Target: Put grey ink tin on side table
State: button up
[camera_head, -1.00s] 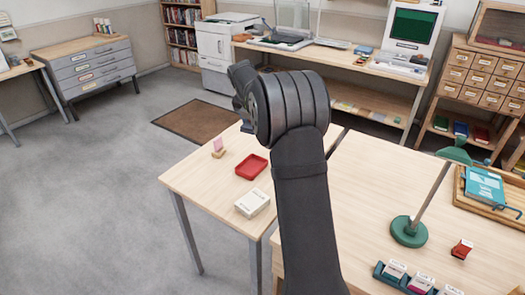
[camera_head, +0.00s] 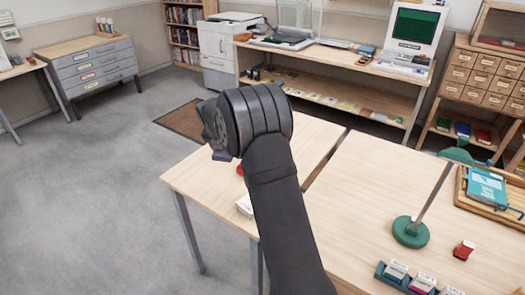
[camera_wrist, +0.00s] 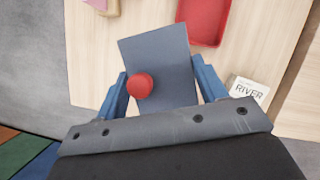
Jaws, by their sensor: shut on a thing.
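The grey ink tin (camera_wrist: 165,62) shows in the wrist view as a flat grey rectangle with a round red knob (camera_wrist: 139,86) on it. My gripper (camera_wrist: 160,68) is shut on it, with a blue finger at each side. The side table (camera_head: 192,181) is the pale wooden table at the left in the head view. Its top (camera_wrist: 90,55) lies beneath the tin in the wrist view. The gap between tin and tabletop cannot be judged. In the head view my arm hides the tin and the fingers.
On the side table, a red tray (camera_wrist: 207,22) and a white box marked RIVER (camera_wrist: 247,90) lie right of the tin. A wooden holder with a pink piece (camera_wrist: 104,6) is at upper left. A green lamp (camera_head: 411,232) stands on the desk (camera_head: 345,215) to the right.

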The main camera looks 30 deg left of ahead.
send_over(201, 175)
jog(key=s, duration=0.1)
jog(key=f, duration=0.8)
jog(key=shift+s+d, duration=0.15)
jog(key=shift+d, duration=0.1)
jog(key=shift+f, duration=1.9)
jog(key=shift+f, duration=0.15)
jog(key=o, duration=1.3)
jog(key=shift+f, duration=0.1)
jog(key=v, duration=1.2)
jog(key=shift+s, duration=0.1)
